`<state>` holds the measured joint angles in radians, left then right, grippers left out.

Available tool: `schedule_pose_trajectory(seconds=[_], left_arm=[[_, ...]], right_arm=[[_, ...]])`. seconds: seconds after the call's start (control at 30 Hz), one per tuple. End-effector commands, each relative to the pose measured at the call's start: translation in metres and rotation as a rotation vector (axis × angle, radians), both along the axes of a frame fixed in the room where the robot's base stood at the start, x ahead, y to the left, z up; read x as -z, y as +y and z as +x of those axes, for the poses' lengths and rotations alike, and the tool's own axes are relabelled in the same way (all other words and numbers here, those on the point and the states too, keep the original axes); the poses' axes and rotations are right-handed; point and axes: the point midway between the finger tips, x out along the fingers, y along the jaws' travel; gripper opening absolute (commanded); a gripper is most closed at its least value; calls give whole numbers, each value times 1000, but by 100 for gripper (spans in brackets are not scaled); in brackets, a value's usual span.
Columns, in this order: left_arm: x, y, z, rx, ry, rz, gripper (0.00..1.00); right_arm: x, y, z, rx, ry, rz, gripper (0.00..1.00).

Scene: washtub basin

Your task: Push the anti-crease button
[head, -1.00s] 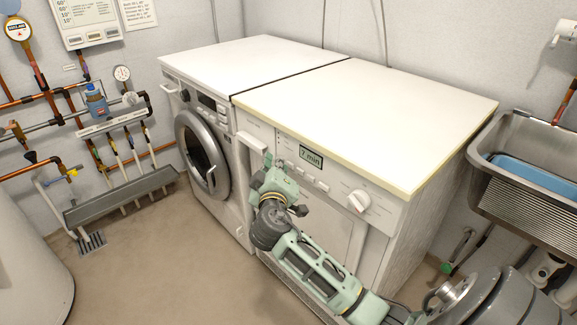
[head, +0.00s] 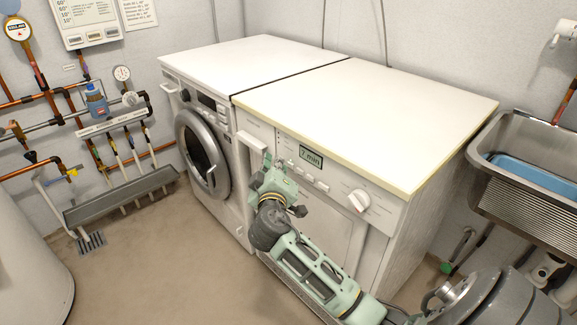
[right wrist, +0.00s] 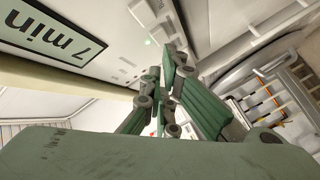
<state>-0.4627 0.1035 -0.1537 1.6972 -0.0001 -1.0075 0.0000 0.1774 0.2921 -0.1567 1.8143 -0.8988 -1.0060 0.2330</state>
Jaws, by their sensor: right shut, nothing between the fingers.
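The white dryer (head: 400,225) has a front control panel with a "7 min" display (head: 311,158), a row of small buttons (head: 308,178) and a round knob (head: 358,201). I cannot read which button is the anti-crease one. My right gripper (head: 272,166) is shut and empty, at the panel's left part, left of the display and buttons. In the right wrist view its green fingers (right wrist: 163,66) point at the panel, and the display (right wrist: 55,38) appears upside down. Contact with the panel cannot be told. My left gripper is not in view.
A washing machine (head: 203,155) stands left of the dryer. A metal sink (head: 535,150) with a blue thing in it is at the right. Pipes and a drain trough (head: 125,195) line the left wall. The floor in front is clear.

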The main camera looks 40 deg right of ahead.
Motion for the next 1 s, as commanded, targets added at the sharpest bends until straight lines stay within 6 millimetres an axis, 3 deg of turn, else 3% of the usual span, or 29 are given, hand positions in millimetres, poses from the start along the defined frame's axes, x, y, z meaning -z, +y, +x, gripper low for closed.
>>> schedule_pose_trajectory(seconds=[0.33,0.8,1.0], left_arm=[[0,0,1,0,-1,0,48],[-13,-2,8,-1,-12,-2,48],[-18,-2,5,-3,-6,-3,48]], right_arm=[[0,5,0,0,1,-1,0],[0,51,-4,-1,-1,1,0],[0,60,-5,1,-1,-1,0]])
